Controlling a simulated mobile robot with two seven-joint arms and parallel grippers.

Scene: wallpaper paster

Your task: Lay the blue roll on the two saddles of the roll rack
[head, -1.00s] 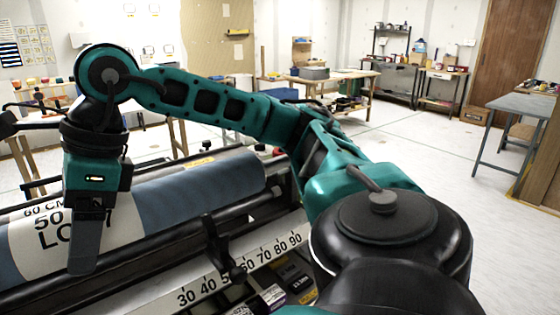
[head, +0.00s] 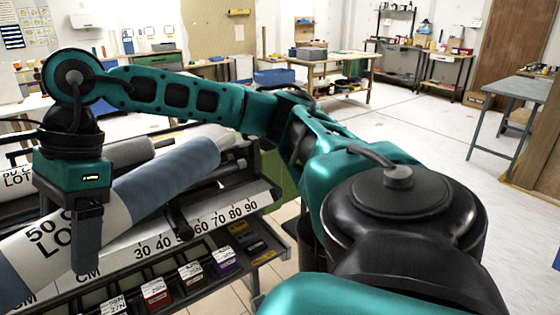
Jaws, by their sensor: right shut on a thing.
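The blue roll (head: 170,180) has a white printed label around its near part and slants from lower left up to the right. My right gripper (head: 86,262) points down and is shut on the roll at the label. The roll lies across the view in front of a machine with a white ruler (head: 205,222). Whether it touches the machine is hard to tell. The roll's near end runs toward the left edge. I cannot make out the two saddles of the roll rack for sure. My left gripper is not in view.
A pale grey roll (head: 127,151) lies behind the blue one. Several small boxes, among them a purple one (head: 226,261), sit on a shelf below the ruler. A grey table (head: 515,105) stands at the right. The floor (head: 425,130) between is clear.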

